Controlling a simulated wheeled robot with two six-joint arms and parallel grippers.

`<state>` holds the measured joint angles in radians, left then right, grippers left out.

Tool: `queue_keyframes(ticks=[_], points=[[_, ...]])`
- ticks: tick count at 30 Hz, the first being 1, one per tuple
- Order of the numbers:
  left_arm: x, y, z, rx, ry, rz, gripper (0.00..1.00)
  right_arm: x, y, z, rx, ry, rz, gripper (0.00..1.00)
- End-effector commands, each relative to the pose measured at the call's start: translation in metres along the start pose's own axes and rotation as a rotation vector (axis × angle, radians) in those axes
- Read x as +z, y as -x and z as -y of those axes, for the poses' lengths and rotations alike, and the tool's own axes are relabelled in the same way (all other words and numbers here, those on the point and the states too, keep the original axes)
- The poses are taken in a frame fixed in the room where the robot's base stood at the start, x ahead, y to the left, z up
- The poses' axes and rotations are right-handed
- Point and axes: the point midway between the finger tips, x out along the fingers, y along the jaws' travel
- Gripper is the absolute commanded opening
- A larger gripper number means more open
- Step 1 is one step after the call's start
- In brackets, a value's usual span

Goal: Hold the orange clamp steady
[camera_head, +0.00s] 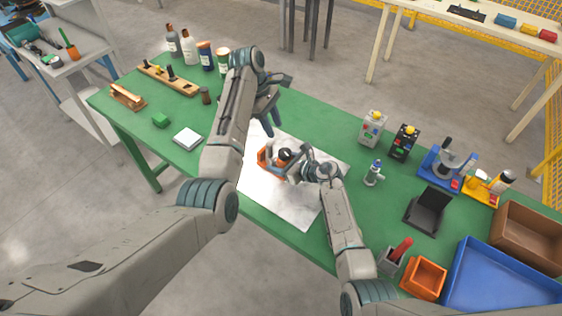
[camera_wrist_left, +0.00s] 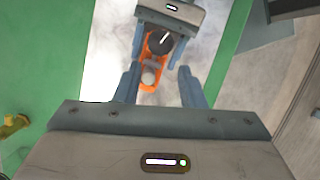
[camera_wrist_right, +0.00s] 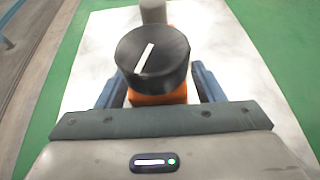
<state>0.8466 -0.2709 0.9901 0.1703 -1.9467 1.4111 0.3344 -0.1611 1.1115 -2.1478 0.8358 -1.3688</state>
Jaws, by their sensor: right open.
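The orange clamp (camera_head: 264,158) sits on a white sheet in the head view. It has a black knob (camera_wrist_right: 153,55) with a white line and a grey round post (camera_wrist_left: 149,76). My right gripper (camera_head: 284,163) is open, its fingers on either side of the knob end; contact cannot be told. In the right wrist view the knob hides most of the clamp's orange body (camera_wrist_right: 157,98). My left gripper (camera_head: 268,125) is open and empty, above and behind the clamp. In the left wrist view the clamp (camera_wrist_left: 154,60) shows beyond and between its spread fingers.
The white sheet (camera_head: 310,150) lies on the green table (camera_head: 320,120). Bottles (camera_head: 190,48), a wooden block rack (camera_head: 168,80) and a white square (camera_head: 187,138) are on the left. Two small boxes (camera_head: 373,127), a black stand (camera_head: 428,210) and a blue bin (camera_head: 500,280) are right.

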Motion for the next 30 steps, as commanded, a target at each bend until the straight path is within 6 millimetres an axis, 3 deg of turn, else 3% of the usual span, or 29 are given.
queue_keyframes(ticks=[1,9,10,14,21,26,30], points=[[0.0,0.0,0.0,0.0,0.0,0.0,0.36,0.0,0.0,0.0,0.0,0.0,0.0,0.56],[0.0,0.0,0.0,0.0,0.0,0.0,0.36,0.0,0.0,0.0,0.0,0.0,0.0,0.03],[0.0,0.0,0.0,0.0,0.0,0.0,0.36,0.0,0.0,0.0,0.0,0.0,0.0,0.0],[-0.002,0.007,-0.002,-0.008,-0.032,0.007,0.59,0.0,0.0,0.0,0.0,0.0,0.0,0.0],[-0.005,0.021,-0.005,-0.037,-0.147,0.043,0.59,0.0,0.0,0.0,0.0,0.0,0.0,0.0],[-0.004,0.001,-0.004,-0.039,-0.146,0.044,0.59,0.0,0.0,0.0,0.0,0.0,0.0,0.0],[-0.002,-0.027,-0.003,-0.04,-0.147,0.045,0.59,0.0,0.0,0.0,0.0,0.0,0.0,0.0]])
